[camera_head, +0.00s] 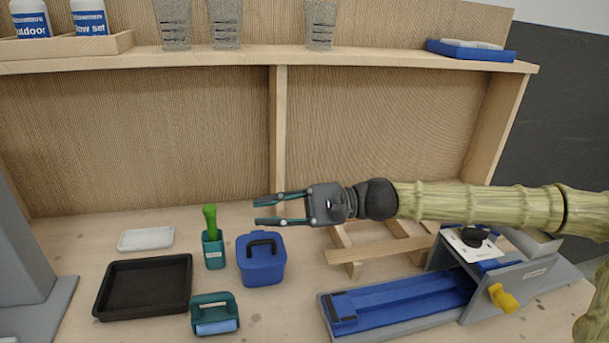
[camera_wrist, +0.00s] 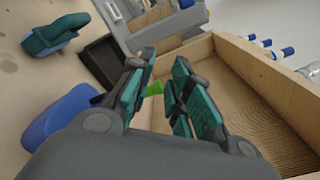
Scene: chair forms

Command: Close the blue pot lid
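The blue pot (camera_head: 262,272) stands on the bench left of centre, with its blue lid on top and a dark arched handle (camera_head: 262,243) on it. The lid looks level and seated, but I cannot tell if it is fully shut. My gripper (camera_head: 259,212) is open and empty, pointing left, above and apart from the pot. In the wrist view my gripper (camera_wrist: 163,66) shows a gap between its teal finger pads. A blue rounded shape, likely the pot (camera_wrist: 50,122), shows at the lower left there, partly hidden by my gripper.
A teal holder (camera_head: 214,250) with a green-handled item stands just left of the pot. A black tray (camera_head: 145,287), a white dish (camera_head: 146,239) and a teal-handled block (camera_head: 214,317) lie nearby. A blue-topped fixture (camera_head: 405,302) and wooden frame (camera_head: 376,252) stand right.

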